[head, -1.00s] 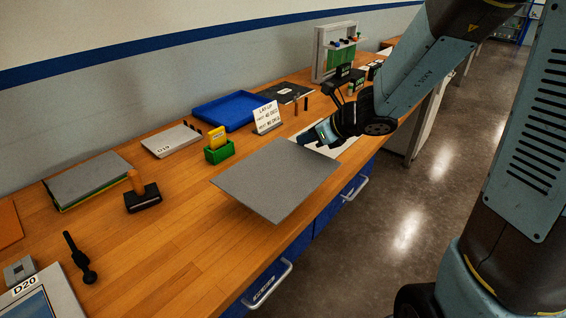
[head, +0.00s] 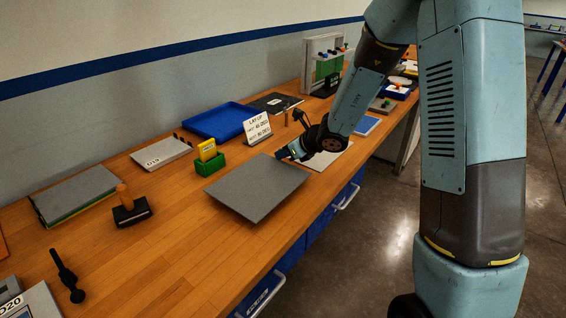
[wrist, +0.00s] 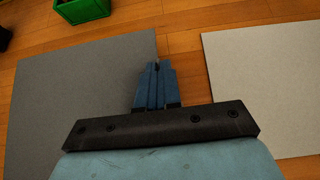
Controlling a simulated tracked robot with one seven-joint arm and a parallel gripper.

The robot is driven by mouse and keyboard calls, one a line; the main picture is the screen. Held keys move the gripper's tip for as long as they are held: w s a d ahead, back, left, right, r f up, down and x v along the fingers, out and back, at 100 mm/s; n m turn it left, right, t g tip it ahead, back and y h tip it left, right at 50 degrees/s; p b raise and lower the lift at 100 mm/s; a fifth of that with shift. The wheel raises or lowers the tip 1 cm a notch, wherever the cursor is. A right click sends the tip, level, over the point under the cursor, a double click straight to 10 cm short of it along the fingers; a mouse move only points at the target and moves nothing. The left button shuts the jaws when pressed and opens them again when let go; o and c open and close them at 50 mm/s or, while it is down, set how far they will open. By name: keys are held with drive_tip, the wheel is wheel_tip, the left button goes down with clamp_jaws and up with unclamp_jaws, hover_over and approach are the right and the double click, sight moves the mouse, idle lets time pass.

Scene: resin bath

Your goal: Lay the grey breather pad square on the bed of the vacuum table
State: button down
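The grey breather pad (head: 250,190) is a flat dark grey square sheet above the wooden bench, seemingly lifted a little. My gripper (head: 285,154) is at its far right edge; in the wrist view the narrow blue fingers (wrist: 156,72) are together over the edge of the pad (wrist: 85,95), apparently shut on it. The fingertips' grip itself is hard to see. I cannot be sure which thing is the vacuum table; a pale unit marked D20 (head: 30,308) with a blue surface is cut off at the lower left.
A pale sheet (head: 332,156) lies right of the pad. A green box (head: 209,165), D19 plate (head: 162,152), orange-handled tool (head: 131,207), grey stack (head: 75,190) and black handle (head: 66,278) stand to the left. A blue tray (head: 215,120) is behind.

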sight(283, 162)
drive_tip(key=shift+w+a+f, duration=0.1)
drive_tip(key=shift+w+f, duration=0.15)
drive_tip(key=shift+f, duration=1.8)
drive_tip(key=c, duration=1.3)
unclamp_jaws()
drive_tip(key=shift+c, duration=0.2)
drive_tip(key=v, duration=1.2)
